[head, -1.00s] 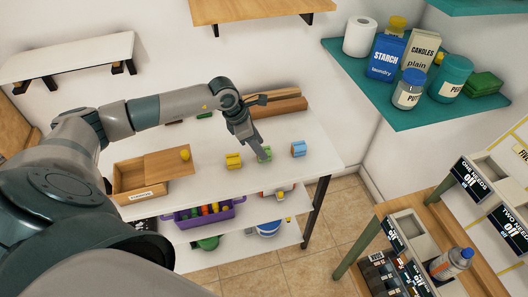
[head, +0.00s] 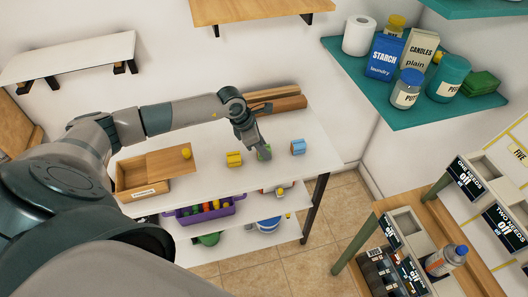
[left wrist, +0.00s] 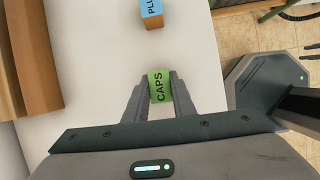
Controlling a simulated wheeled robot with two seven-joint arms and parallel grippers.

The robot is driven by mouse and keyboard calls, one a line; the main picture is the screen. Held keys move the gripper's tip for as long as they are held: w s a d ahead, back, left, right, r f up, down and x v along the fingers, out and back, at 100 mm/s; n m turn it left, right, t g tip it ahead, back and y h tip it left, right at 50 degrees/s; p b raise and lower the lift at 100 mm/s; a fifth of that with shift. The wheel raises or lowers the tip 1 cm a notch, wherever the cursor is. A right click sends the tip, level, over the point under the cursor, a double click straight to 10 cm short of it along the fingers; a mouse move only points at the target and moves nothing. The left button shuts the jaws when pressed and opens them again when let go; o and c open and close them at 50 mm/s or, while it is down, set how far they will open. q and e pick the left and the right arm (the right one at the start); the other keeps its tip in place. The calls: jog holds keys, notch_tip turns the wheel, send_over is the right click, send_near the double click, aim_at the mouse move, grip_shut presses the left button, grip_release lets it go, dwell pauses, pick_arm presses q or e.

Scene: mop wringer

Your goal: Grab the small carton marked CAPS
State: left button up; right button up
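The small green carton marked CAPS (left wrist: 159,88) stands on the white table and lies between the fingertips of my left gripper (left wrist: 159,84) in the left wrist view. The fingers are apart, one on each side of it, with little room to spare; I see no clear grip. In the head view the left gripper (head: 262,150) points down at the green carton (head: 265,154) and partly hides it.
A yellow carton (head: 233,159) stands left of the green one and a blue carton (head: 298,147) right of it. A wooden box (head: 142,188) is at the table's left. Brown lengths (head: 285,104) lie along the back.

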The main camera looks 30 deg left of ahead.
aim_at(269, 147)
pick_arm(q)
jog(key=shift+r, duration=0.15)
jog(key=shift+c, duration=0.2)
jog(key=shift+w+r+b, duration=0.1)
jog(key=shift+r+b, duration=0.5)
notch_tip(269, 147, up, 2)
jog(key=shift+r+b, duration=0.25)
jog(key=shift+b, duration=0.5)
jog(key=s+d+r+b, duration=0.1)
jog(key=d+r+b, duration=0.1)
jog(key=d, duration=0.3)
jog(key=s+d+r+b, duration=0.1)
jog(key=d+r+b, duration=0.1)
jog(key=d+r, duration=0.3)
jog(key=shift+d, duration=0.75)
